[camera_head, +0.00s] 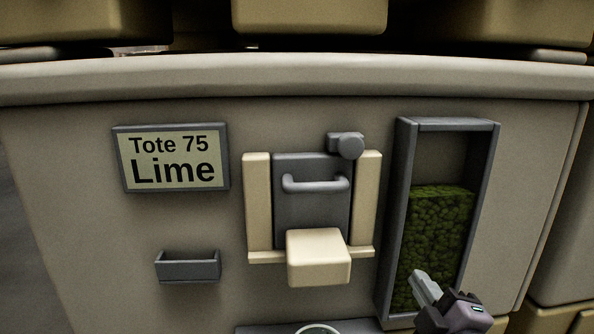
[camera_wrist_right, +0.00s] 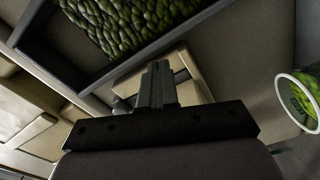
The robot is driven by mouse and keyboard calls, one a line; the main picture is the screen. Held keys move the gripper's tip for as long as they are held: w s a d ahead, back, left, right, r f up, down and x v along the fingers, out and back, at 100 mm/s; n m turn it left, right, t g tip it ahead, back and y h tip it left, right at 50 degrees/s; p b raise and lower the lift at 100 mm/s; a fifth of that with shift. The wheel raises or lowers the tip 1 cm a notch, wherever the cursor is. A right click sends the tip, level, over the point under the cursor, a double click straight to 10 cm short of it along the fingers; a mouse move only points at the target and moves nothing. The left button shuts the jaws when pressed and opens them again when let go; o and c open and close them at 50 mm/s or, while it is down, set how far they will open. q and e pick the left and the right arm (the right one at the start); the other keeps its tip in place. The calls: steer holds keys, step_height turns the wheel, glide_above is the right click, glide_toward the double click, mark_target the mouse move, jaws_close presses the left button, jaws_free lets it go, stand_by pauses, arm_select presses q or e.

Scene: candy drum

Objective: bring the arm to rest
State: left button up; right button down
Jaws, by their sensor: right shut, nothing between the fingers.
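My right gripper (camera_head: 424,287) is at the lower right of the head view, in front of the bottom of the window of green candy (camera_head: 437,230). Its fingers are together with nothing between them. In the right wrist view the closed fingers (camera_wrist_right: 156,84) point away from the camera, apart from the candy window (camera_wrist_right: 125,20). My left gripper is in neither view.
A grey panel carries a "Tote 75 Lime" sign (camera_head: 171,158), a small tray (camera_head: 188,266), and a grey gate with a handle (camera_head: 313,186) above a cream block (camera_head: 318,258). A white-rimmed container with green contents (camera_wrist_right: 301,98) stands at right in the wrist view.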

steer(key=s+d+f+m+g+h, duration=0.25)
steer(key=s+f+m+g, duration=0.6)
steer(key=f, duration=0.65)
steer(key=s+d+f+m+g+y, duration=0.1)
steer(key=s+f+m+g, duration=0.45)
steer(key=s, duration=1.15)
steer(key=w+a+f+n+t+y+p, duration=0.1)
steer(key=w+a+f+t+y+p, duration=0.1)
steer(key=w+f+t+p, duration=0.3)
steer(key=shift+w+a+f+n+t, duration=0.4)
steer(key=shift+w+f+t, duration=0.2)
steer(key=shift+f, duration=0.15)
